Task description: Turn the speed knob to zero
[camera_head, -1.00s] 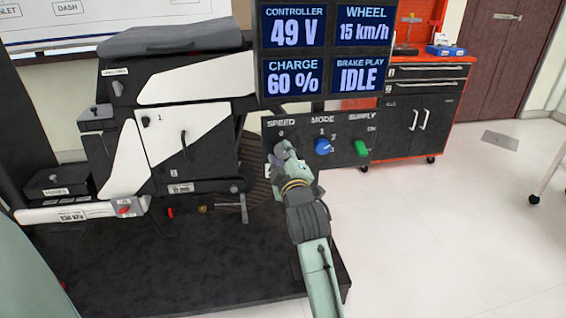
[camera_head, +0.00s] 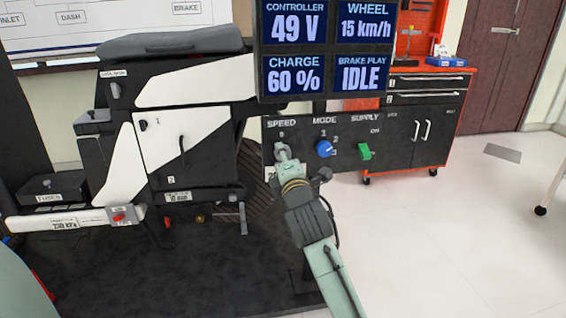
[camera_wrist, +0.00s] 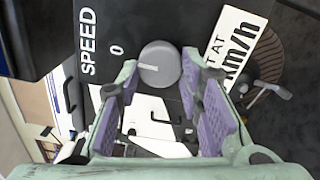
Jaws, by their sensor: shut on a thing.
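The speed knob (camera_wrist: 163,72) is a round grey knob with a white line on its face. In the wrist view the line lies on the side toward the printed 0 (camera_wrist: 117,50), under the word SPEED. My gripper (camera_wrist: 160,72) is shut on the knob, one purple-padded finger on each side of it. In the head view my gripper (camera_head: 283,155) covers most of the knob at the left of the control panel (camera_head: 343,130). The screen (camera_head: 325,47) above reads wheel 15 km/h, 49 V, charge 60 % and IDLE.
The blue mode knob (camera_head: 324,149) and the green supply switch (camera_head: 365,152) sit to the right of my gripper on the same panel. A black and white scooter chassis (camera_head: 180,140) stands at the left. A red tool cabinet (camera_head: 432,120) is behind, right.

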